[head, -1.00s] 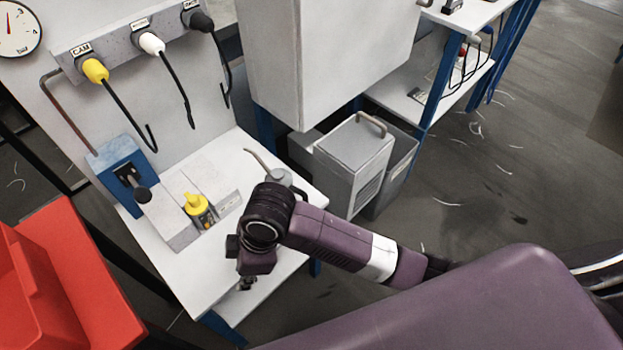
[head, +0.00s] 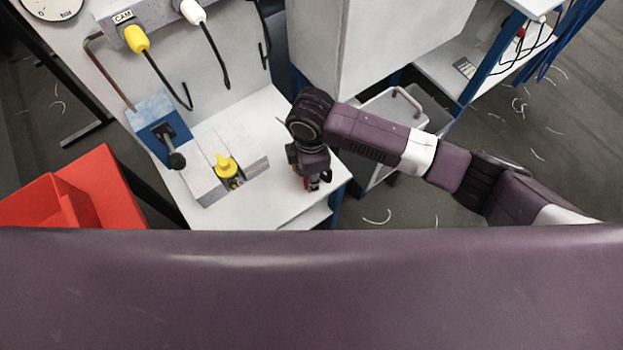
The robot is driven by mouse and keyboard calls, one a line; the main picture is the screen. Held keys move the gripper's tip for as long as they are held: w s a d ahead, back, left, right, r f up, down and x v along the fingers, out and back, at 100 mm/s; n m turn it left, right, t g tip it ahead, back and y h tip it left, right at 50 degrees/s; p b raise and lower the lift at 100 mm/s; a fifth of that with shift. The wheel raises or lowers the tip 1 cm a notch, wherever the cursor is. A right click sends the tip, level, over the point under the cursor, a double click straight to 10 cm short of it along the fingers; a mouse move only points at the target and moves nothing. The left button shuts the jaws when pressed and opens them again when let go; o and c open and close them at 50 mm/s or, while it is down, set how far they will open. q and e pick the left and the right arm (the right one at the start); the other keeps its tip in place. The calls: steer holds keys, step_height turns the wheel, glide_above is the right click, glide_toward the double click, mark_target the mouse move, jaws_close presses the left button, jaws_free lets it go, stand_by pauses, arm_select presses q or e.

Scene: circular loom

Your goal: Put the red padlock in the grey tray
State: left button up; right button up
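My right gripper (head: 315,183) points down over the right part of the white bench top (head: 268,210), near its right edge. It is small and dark here, and I cannot tell whether its fingers are open or shut. A small red patch (head: 308,184) shows at its fingertips. It may be the red padlock, but its shape is mostly hidden, and I cannot tell whether it is held or lies on the bench. My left gripper is not in view.
On the bench stand a blue block with a black lever (head: 158,122) and grey blocks (head: 240,143) around a yellow-topped item (head: 226,167). Cables with yellow (head: 137,39) and white plugs hang behind. A red bin (head: 100,190) is at left, a large pale cabinet (head: 400,40) behind.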

steer(key=shift+f, duration=1.55)
steer(key=shift+c, duration=0.4)
jaws_close()
steer(key=shift+r, duration=0.15)
